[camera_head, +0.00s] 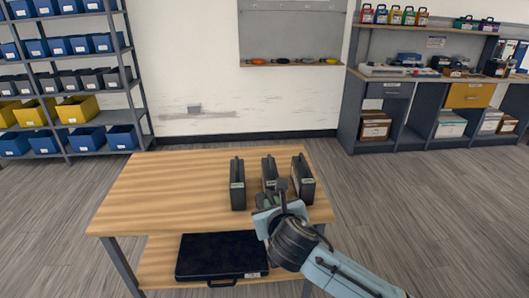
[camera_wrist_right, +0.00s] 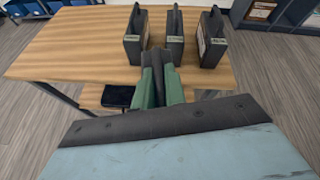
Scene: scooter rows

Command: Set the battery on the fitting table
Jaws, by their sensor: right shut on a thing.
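Three black, upright, box-shaped batteries stand side by side at the right of the wooden fitting table (camera_head: 160,190). They are the left battery (camera_head: 237,187), the middle battery (camera_head: 269,172) and the right battery (camera_head: 304,180). The wrist view shows the green fingers (camera_wrist_right: 162,78) close together against the middle battery (camera_wrist_right: 175,37). They hide its lower near part, so I cannot tell whether its base touches the tabletop. My left gripper is out of view.
A black case (camera_head: 220,257) lies on the table's lower shelf. The left half of the tabletop is clear. A rack of bins (camera_head: 70,75) stands at the back left, a workbench (camera_head: 400,95) at the back right. A wall board (camera_head: 290,30) hangs between them.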

